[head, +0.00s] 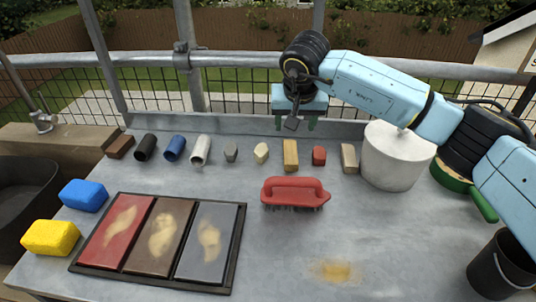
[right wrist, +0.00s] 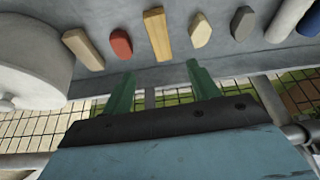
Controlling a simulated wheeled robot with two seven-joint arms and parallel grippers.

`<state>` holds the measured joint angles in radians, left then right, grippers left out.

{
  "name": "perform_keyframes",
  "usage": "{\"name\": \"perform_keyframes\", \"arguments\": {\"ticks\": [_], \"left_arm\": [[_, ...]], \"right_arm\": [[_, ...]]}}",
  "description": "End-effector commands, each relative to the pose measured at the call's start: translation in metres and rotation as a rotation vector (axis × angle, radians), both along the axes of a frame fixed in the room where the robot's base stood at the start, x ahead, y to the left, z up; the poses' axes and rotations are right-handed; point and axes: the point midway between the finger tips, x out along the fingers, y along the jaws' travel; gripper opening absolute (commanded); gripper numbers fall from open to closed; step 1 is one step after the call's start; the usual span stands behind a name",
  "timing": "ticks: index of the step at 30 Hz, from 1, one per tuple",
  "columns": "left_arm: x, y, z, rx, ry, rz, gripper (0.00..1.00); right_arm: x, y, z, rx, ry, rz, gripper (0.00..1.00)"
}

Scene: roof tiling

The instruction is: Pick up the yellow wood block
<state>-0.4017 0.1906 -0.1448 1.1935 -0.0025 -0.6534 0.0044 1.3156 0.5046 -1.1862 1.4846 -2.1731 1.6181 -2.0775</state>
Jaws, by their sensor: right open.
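The yellow wood block (head: 290,154) is an upright-looking, tan-yellow block in the row along the back of the grey table, between a cream angled block (head: 261,153) and a small red block (head: 318,155). In the right wrist view the yellow wood block (right wrist: 157,34) lies just beyond the fingertips, roughly centred between them. My right gripper (head: 295,124) hangs above and behind the block, near the table's back edge. Its green fingers are apart and empty in the right wrist view (right wrist: 160,78). My left gripper is not in view.
A beige block (head: 349,158) and a large white drum (head: 392,160) stand to the right. A grey block (head: 231,152) and several cylinders are to the left. A red brush (head: 294,193) lies in front. A black tray (head: 240,245) holds three tiles. The front right table is mostly clear.

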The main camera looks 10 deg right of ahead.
Motion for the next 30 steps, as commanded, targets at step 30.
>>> {"name": "perform_keyframes", "arguments": {"ticks": [30], "left_arm": [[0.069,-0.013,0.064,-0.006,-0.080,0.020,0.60]], "right_arm": [[0.045,-0.007,-0.119,0.000,0.001,0.003,0.60]]}}
